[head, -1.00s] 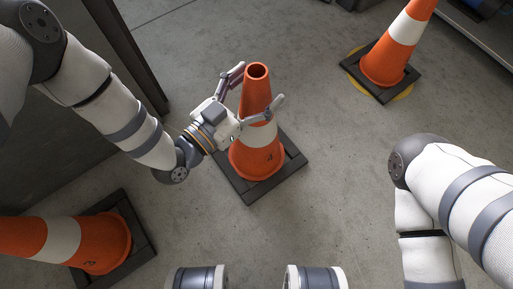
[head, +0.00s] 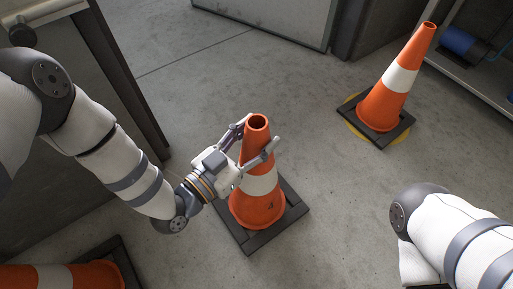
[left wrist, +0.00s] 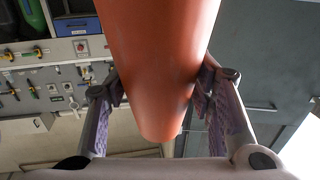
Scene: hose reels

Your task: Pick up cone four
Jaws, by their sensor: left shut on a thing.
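An orange cone (head: 256,209) with a white band, a dark square base and a small dark mark that looks like a 4 stands upright in the middle of the head view. My left gripper (head: 258,134) is shut on its upper part, one finger on each side, just below the open top. The base appears to rest on the floor. The left wrist view shows the cone's orange body (left wrist: 160,60) between the two fingers. My right arm shows at the right, but its gripper is out of view.
Another cone (head: 393,85) stands at the upper right on a yellow floor mark. A third cone (head: 85,275) is partly cut off at the lower left. A shelf with a blue reel (head: 463,44) is at the far right. Floor between the cones is clear.

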